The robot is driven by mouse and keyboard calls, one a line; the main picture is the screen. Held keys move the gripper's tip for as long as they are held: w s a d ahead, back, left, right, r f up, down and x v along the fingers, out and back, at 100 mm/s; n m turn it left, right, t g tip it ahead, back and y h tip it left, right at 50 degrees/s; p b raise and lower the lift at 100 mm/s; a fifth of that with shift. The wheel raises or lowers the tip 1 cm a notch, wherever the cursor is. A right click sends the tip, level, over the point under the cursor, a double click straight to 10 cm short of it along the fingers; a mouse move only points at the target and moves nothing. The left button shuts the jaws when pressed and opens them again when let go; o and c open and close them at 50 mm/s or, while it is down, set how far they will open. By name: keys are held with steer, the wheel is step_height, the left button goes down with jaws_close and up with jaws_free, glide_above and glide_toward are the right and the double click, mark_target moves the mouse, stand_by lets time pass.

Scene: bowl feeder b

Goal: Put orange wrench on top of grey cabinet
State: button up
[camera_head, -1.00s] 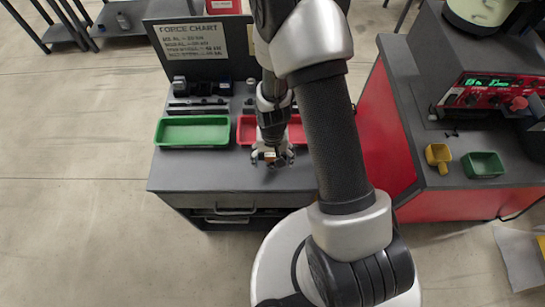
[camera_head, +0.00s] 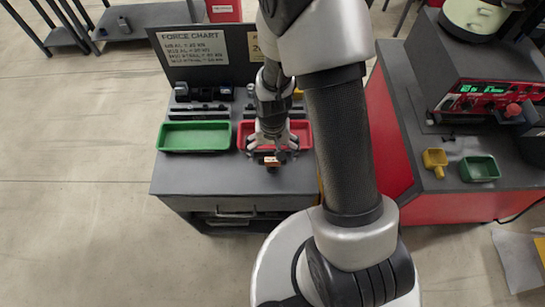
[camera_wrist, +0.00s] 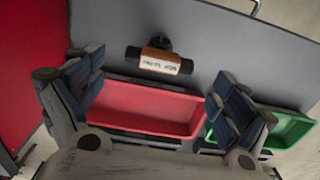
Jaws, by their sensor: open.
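My gripper (camera_head: 273,148) is open and empty above the front of the grey cabinet (camera_head: 215,178). It also shows in the wrist view (camera_wrist: 155,98), with its two fingers spread wide. A small dark part with an orange-tan lettered label (camera_wrist: 160,62) lies on the cabinet top (camera_wrist: 240,62), in front of the red tray. It lies beyond the fingertips in the wrist view, apart from them. In the head view its orange patch (camera_head: 271,161) shows just below the gripper. I cannot make out a clear wrench shape; my arm hides part of the cabinet's right side.
A red tray (camera_wrist: 150,106) and a green tray (camera_head: 195,137) stand side by side on the cabinet. Dark tools and a force chart board (camera_head: 196,48) are behind them. A red-sided bench (camera_head: 390,150) at right holds a yellow scoop (camera_head: 435,161) and green bin (camera_head: 480,168).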

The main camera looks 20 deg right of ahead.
step_height(320, 180, up, 5)
steer(key=shift+r+p, duration=0.15)
steer(key=shift+p, duration=0.3)
step_height(320, 180, up, 10)
steer(key=t, duration=0.1)
steer(key=s+r+n+t, duration=0.3)
steer(key=s+r, duration=1.2)
steer(key=r, duration=0.3)
steer(key=shift+s+n+t, duration=0.15)
steer(key=shift+n+t, duration=0.15)
steer(key=shift+d+f, duration=0.1)
